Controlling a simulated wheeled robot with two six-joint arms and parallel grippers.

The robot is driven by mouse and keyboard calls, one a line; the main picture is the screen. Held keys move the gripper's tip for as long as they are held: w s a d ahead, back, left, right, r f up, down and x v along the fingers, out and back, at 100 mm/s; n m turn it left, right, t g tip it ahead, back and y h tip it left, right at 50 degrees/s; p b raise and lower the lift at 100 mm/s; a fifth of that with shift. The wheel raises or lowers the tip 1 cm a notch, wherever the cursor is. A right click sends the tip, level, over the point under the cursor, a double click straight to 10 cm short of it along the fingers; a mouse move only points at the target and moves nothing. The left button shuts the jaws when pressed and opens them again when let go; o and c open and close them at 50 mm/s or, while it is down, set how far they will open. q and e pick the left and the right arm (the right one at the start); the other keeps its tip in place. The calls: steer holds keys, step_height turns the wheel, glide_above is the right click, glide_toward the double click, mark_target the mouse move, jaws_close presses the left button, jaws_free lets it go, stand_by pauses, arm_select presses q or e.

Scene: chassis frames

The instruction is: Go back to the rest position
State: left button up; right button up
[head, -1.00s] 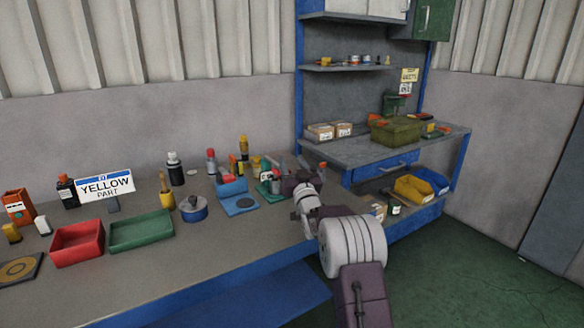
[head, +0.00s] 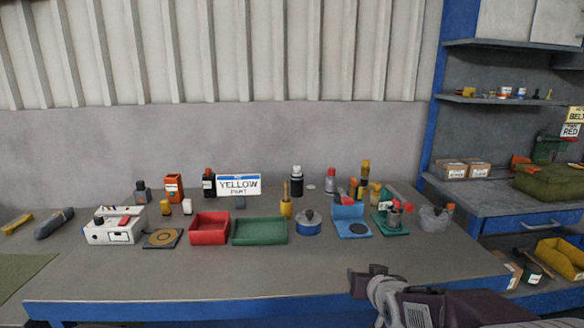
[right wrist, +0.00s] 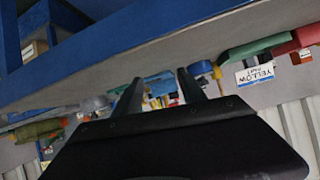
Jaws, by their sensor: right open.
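My right gripper (head: 372,281) is in the lower right of the head view, at the front edge of the workbench (head: 270,277) and apart from the objects on it. In the right wrist view its two dark fingers (right wrist: 159,88) are spread with nothing between them; that picture shows the bench upside down. My left gripper is in neither view.
A red tray (head: 209,229), a green tray (head: 260,231), a blue pot (head: 308,223) and a "YELLOW PART" sign (head: 239,186) stand on the bench. The bench's front strip is clear.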

steer(key=s+f+g, duration=0.5)
steer(key=s+f, duration=0.3)
steer(key=s, duration=0.3)
steer(key=s+f+g, duration=0.5)
steer(key=s+f, duration=0.2)
steer(key=s, duration=0.5)
step_height(320, 180, up, 16)
steer(key=s+p, duration=0.1)
steer(key=p, duration=1.5)
steer(key=shift+s+a+n+g, duration=0.3)
steer(key=shift+s+a+n, duration=0.05)
steer(key=shift+s+n, duration=0.05)
steer(key=shift+r, duration=0.1)
